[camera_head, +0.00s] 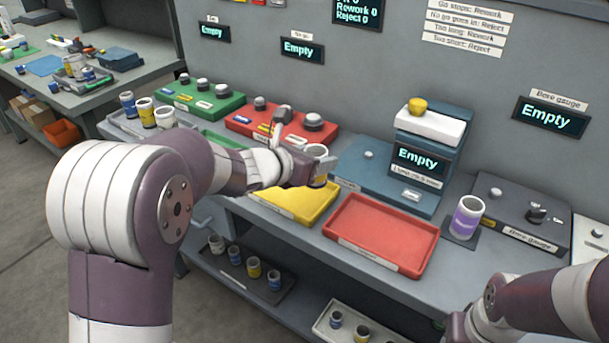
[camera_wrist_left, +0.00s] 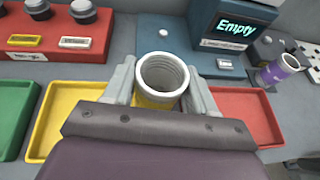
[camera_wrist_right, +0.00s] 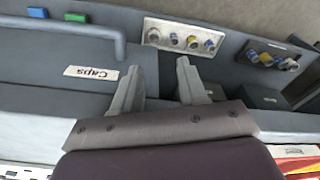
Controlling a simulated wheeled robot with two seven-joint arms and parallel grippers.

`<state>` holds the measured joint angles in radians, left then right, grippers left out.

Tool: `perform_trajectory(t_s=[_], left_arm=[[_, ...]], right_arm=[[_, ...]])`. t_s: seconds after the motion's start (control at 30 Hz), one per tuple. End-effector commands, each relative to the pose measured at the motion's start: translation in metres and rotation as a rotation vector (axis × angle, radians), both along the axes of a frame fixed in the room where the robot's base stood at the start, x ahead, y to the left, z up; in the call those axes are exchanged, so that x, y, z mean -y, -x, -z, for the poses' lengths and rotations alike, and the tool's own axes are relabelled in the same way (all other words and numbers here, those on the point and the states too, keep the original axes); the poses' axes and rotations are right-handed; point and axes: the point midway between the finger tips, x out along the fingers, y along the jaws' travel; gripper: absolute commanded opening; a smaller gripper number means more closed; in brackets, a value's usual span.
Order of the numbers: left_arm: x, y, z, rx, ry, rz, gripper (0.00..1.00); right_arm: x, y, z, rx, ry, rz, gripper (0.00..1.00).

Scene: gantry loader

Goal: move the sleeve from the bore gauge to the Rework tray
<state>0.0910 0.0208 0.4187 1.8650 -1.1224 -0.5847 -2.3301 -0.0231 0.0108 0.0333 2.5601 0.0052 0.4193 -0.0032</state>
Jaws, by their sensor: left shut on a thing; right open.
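My left gripper (camera_head: 308,168) is shut on a white sleeve (camera_wrist_left: 163,75), upright with its open bore facing up. It holds the sleeve over the back of the yellow tray (camera_head: 298,204); how high is hard to judge. My right gripper (camera_wrist_right: 158,82) is open and empty, low near the bench front.
A red tray (camera_head: 385,234) lies right of the yellow one, and a green tray (camera_wrist_left: 17,115) left. A blue gauge (camera_head: 425,165) with a display reading Empty stands behind. Red (camera_head: 283,128) and green (camera_head: 203,97) plug-gauge stands are at the back left. Shelf trays hold several sleeves.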

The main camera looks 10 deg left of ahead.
Motion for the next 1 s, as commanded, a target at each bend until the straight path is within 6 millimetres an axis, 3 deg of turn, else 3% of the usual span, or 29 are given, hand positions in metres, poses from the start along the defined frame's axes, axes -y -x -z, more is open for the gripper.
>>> perform_trajectory(t_s=[0.2,0.43,0.83,0.87,0.9,1.0], left_arm=[[-0.022,-0.002,0.013,0.002,0.001,-0.001,0.10],[-0.023,-0.002,0.051,0.000,0.002,0.001,0.10],[-0.022,-0.002,0.057,0.003,0.001,0.001,0.10],[-0.022,-0.002,0.056,0.000,0.000,0.001,0.66],[-0.022,-0.002,0.056,0.000,0.000,0.001,0.79],[-0.022,-0.002,0.056,0.000,0.000,0.001,0.82]], right_arm=[[0.000,0.000,-0.001,0.000,0.000,0.000,0.43],[0.000,0.000,0.008,0.000,0.000,0.000,0.43],[0.000,0.000,0.013,0.000,0.000,0.000,0.43],[0.000,0.000,0.011,0.000,0.000,0.000,0.43],[0.000,0.000,0.010,0.000,0.000,0.000,0.43],[0.000,0.000,0.010,0.000,0.000,0.000,0.43]])
